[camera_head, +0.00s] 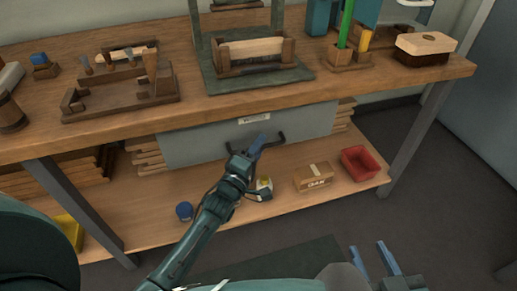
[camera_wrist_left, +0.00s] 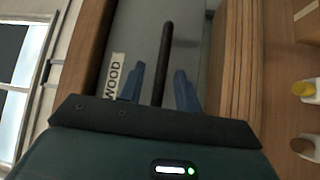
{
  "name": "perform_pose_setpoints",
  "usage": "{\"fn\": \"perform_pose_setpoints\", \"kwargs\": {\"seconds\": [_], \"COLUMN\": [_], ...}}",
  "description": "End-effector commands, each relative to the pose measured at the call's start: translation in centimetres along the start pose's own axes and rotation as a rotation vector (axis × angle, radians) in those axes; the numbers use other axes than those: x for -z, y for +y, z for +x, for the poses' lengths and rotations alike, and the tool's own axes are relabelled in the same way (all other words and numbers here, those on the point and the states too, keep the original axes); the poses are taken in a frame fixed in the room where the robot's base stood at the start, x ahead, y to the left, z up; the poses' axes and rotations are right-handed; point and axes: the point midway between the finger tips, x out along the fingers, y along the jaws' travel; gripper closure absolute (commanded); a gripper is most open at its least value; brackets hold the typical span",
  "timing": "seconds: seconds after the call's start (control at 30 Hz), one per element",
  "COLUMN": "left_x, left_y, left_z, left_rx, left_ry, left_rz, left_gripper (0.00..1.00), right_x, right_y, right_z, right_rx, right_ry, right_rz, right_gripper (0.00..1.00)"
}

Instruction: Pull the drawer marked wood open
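The grey drawer (camera_head: 200,143) hangs under the bench top, its front about flush and shut. Its small label (camera_head: 254,119) reads WOOD in the left wrist view (camera_wrist_left: 115,76). A dark bar handle (camera_head: 272,143) crosses the drawer front. My left gripper (camera_head: 258,144) is at this handle. In the left wrist view the handle (camera_wrist_left: 165,60) runs between the two blue fingers (camera_wrist_left: 160,85), with a gap on each side, so the gripper is open around it. My right gripper (camera_head: 373,261) is open and empty at the bottom right, away from the bench.
The wooden bench top (camera_head: 350,82) carries jigs, a brush block (camera_head: 425,46) and tools. On the lower shelf (camera_head: 160,228) are a cardboard box (camera_head: 313,177), a red bin (camera_head: 359,162), a blue-topped jar (camera_head: 184,211) and a yellow-topped bottle (camera_head: 264,186). Bench legs (camera_head: 412,135) flank the shelf.

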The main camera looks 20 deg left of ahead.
Motion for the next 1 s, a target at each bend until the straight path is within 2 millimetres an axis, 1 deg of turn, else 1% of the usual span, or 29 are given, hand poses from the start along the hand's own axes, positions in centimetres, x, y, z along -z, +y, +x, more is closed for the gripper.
{"fn": "perform_pose_setpoints", "kwargs": {"seconds": [0.27,0.6,0.7,1.0], "left_x": [-0.02,-0.01,0.00,0.00], "left_y": [0.05,0.04,0.04,0.03], "left_z": [0.19,0.15,0.15,0.14], "left_rx": [0.000,0.000,0.000,0.000], "left_ry": [0.000,0.000,0.000,0.000], "left_rz": [-0.001,0.000,0.000,0.000], "left_gripper": [0.67,0.94,1.00,1.00], "right_x": [0.03,0.03,0.03,0.03], "right_y": [0.00,0.00,0.01,0.01], "right_z": [0.01,0.02,0.02,0.02], "right_rx": [0.000,0.000,0.000,0.000], "right_ry": [0.003,0.003,0.003,0.003], "right_rz": [-0.001,-0.001,-0.001,-0.001], "right_gripper": [0.64,0.64,0.64,0.64]}}
